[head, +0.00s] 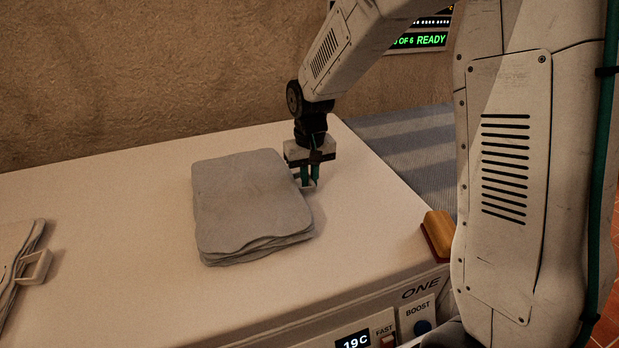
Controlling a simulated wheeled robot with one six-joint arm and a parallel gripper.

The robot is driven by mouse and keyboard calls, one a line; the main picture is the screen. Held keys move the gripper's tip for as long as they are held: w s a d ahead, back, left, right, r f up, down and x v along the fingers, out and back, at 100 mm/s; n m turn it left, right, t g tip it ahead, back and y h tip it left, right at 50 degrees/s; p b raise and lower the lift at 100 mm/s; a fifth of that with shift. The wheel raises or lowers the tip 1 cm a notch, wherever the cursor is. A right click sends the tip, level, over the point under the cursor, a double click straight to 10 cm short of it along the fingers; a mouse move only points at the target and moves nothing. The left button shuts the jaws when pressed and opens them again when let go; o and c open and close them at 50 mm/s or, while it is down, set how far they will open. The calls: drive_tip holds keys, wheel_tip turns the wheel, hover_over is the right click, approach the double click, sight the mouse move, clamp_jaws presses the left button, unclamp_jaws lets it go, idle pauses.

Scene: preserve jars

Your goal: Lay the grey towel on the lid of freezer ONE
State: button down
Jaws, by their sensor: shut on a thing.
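The grey towel (245,205) lies folded, in several layers, flat on the pale lid of freezer ONE (150,170). Its right edge is beside my gripper (309,182). My gripper points down, low over the lid, with its green fingers shut on a small pale tab at the towel's right edge. The tab is mostly hidden by the fingers. The label ONE shows on the freezer's front edge.
Another folded cloth (14,245) with a white handle (36,266) lies at the far left of the lid. A yellow block with a red base (438,234) is at the front right corner. A textured wall stands behind.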

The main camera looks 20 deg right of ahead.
drive_tip(key=c, duration=1.5)
unclamp_jaws()
drive_tip(key=shift+f, duration=0.1)
wheel_tip(320, 180, up, 12)
drive_tip(key=s+d+r, duration=0.2)
drive_tip(key=s+r, duration=0.1)
drive_tip(key=s, duration=0.5)
drive_tip(key=s+d+r, duration=0.1)
drive_tip(key=s+r, duration=0.2)
drive_tip(key=s, duration=0.5)
drive_tip(key=s+d+f+t, duration=0.1)
drive_tip(key=s+f, duration=0.1)
drive_tip(key=s, duration=1.2)
drive_tip(key=shift+s+d+f, duration=0.15)
drive_tip(key=shift+d+f, duration=0.05)
drive_tip(key=shift+d, duration=0.1)
